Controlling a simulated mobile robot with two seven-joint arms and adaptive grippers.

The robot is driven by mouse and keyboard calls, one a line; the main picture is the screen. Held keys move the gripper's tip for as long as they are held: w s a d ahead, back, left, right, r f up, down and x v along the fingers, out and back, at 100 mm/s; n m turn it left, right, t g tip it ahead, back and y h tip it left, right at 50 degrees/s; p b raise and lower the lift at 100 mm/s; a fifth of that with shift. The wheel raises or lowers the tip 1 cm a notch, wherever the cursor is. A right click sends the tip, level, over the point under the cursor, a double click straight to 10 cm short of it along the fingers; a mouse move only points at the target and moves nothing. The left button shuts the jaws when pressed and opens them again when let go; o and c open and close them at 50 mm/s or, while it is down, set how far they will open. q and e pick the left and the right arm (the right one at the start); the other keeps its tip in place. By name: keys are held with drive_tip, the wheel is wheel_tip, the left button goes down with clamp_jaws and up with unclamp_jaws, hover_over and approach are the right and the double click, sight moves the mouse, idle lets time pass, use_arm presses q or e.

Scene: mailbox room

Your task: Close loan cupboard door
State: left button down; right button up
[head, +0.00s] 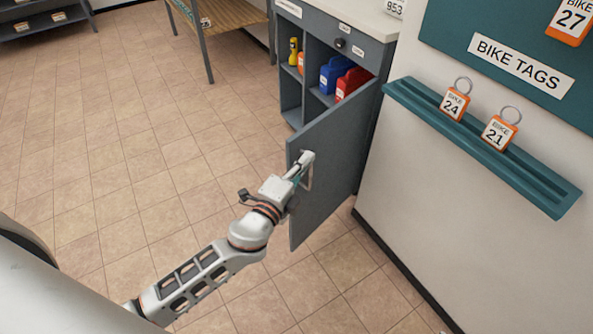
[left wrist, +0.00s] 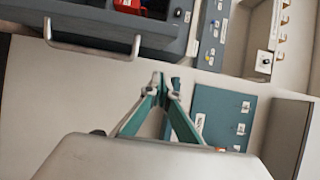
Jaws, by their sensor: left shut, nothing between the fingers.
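The grey loan cupboard door (head: 325,185) stands open, swung out from the cupboard (head: 325,55). Its pale bar handle (head: 309,172) is on the face turned toward me. My left gripper (head: 304,160) is at the door's outer face beside the handle and hides part of it. In the left wrist view, the fingers (left wrist: 161,80) are together and empty, and the handle (left wrist: 90,46) lies up and left of them. I cannot tell whether the fingers touch the door. My right gripper is not in view.
Blue (head: 338,72) and red (head: 353,82) items stand inside the cupboard. A teal bike-tag ledge (head: 480,145) juts from the wall at right. A wooden bench (head: 226,14) stands at the back. The tiled floor (head: 130,150) left of the door is clear.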

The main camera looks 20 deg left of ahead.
sight(299, 147)
use_arm(q)
drive_tip(key=shift+w+a, duration=0.85)
drive_tip(key=shift+w, duration=0.2)
drive_tip(key=shift+w+a, duration=0.8)
drive_tip(key=shift+w, duration=0.2)
